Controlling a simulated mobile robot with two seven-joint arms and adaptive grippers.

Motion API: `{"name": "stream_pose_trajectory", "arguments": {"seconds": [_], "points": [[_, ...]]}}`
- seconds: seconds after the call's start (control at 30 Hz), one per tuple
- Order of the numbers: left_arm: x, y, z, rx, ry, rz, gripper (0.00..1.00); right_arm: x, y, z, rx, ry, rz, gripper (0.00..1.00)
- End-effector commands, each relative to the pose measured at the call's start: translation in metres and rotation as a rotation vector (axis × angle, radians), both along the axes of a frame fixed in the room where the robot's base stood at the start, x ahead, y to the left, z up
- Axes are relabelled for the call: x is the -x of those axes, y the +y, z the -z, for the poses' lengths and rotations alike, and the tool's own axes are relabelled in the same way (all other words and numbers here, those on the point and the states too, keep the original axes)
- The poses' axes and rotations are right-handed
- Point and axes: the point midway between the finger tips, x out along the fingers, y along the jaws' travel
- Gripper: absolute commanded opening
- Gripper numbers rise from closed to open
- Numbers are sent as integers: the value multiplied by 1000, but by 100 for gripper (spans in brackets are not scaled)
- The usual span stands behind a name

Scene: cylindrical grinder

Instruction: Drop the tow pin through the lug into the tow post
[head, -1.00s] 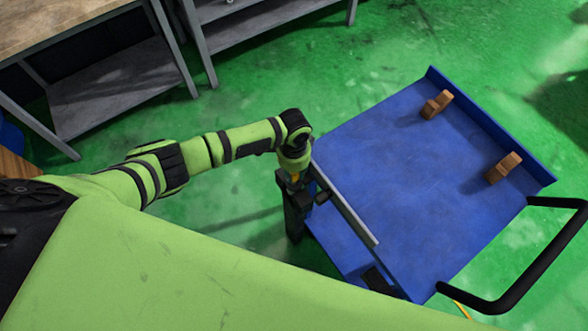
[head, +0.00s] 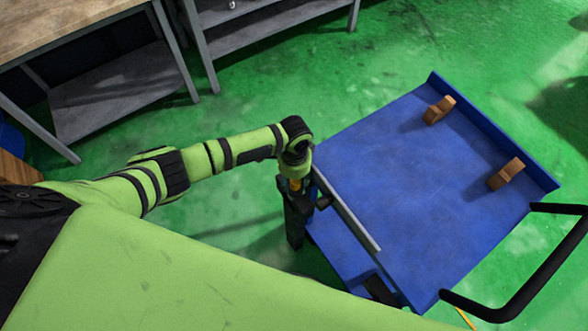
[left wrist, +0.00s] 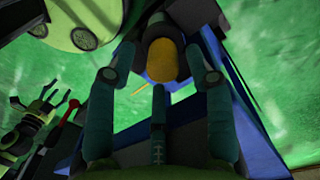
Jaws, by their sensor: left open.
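My left gripper (head: 297,190) is at the near left edge of the blue cart, pointing down over a dark upright post (head: 296,224). In the left wrist view, this rounded yellow end (left wrist: 162,62) sits in a dark collar (left wrist: 165,32) beyond the spread fingers. The left gripper is open; I cannot tell whether a finger touches the yellow piece. The pin's shaft and the lug hole are hidden. What looks like my right gripper (left wrist: 46,100) shows with fingers spread.
The blue cart bed (head: 400,185) has a raised far rim, two brown blocks (head: 439,110) (head: 506,174) and a black handle (head: 530,290). A grey bar (head: 347,210) runs along its near left edge. A workbench (head: 75,30) and shelf (head: 265,30) stand behind. Mid-bed is clear.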

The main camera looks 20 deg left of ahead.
Motion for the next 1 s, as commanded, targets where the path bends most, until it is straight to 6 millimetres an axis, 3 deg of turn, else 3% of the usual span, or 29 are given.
{"name": "stream_pose_trajectory", "arguments": {"seconds": [0.5,0.7,1.0], "points": [[-4,1,-100,7,-13,-1,57,0,1,0,-1,-1,1,59],[-3,2,-116,3,-8,-2,57,0,1,0,-1,-1,1,59],[-2,3,-117,2,-6,-2,57,0,1,0,-1,-1,1,59]]}}
